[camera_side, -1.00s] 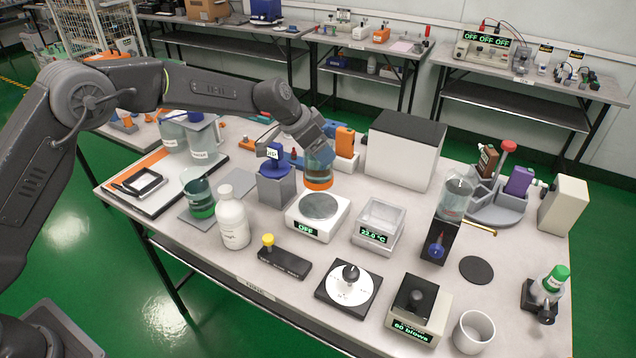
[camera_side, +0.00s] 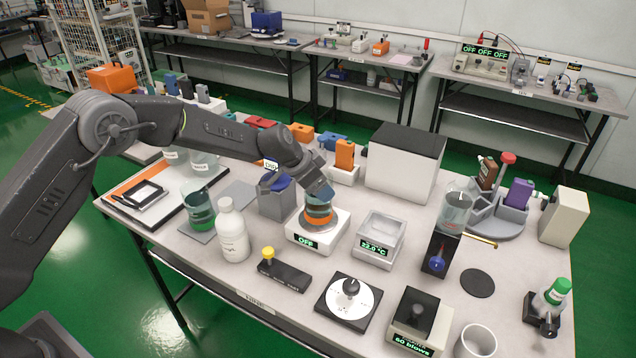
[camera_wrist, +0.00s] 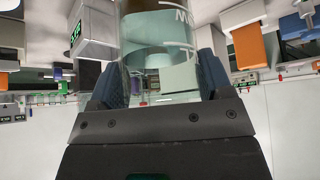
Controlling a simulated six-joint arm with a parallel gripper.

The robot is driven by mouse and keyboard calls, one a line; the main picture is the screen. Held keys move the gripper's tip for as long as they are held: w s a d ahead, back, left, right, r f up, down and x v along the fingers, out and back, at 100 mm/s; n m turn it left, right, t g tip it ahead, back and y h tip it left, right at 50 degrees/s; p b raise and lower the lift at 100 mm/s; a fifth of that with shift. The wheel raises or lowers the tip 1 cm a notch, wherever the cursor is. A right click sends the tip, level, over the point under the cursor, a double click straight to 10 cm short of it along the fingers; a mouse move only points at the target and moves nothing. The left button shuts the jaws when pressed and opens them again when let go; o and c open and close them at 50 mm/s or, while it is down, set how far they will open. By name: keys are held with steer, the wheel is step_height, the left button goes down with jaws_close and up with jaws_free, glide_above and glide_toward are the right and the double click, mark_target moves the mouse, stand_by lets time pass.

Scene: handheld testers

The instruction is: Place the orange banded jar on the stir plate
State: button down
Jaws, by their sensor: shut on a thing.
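The orange banded jar (camera_side: 318,215) is clear glass with an orange band near its base. It is upright at the stir plate (camera_side: 333,238), a white box with a round grey top and a display reading OFF. The jar's base looks on or just above the round top; I cannot tell if it touches. My gripper (camera_side: 317,192) is shut on the jar from above and behind, hiding its upper part. In the wrist view the clear jar (camera_wrist: 160,45) stands between the two dark blue finger pads (camera_wrist: 158,80).
A grey block with a blue top (camera_side: 277,198) stands close left of the stir plate. A water bath (camera_side: 379,240) reading 22.0 °C is close on the right. A white bottle (camera_side: 232,232) stands at the front left. A large white box (camera_side: 402,170) is behind.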

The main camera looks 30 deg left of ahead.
steer(key=shift+c, duration=0.2)
jaws_free()
steer(key=v, duration=1.2)
steer(key=shift+r, duration=0.2)
steer(key=shift+s, duration=0.1)
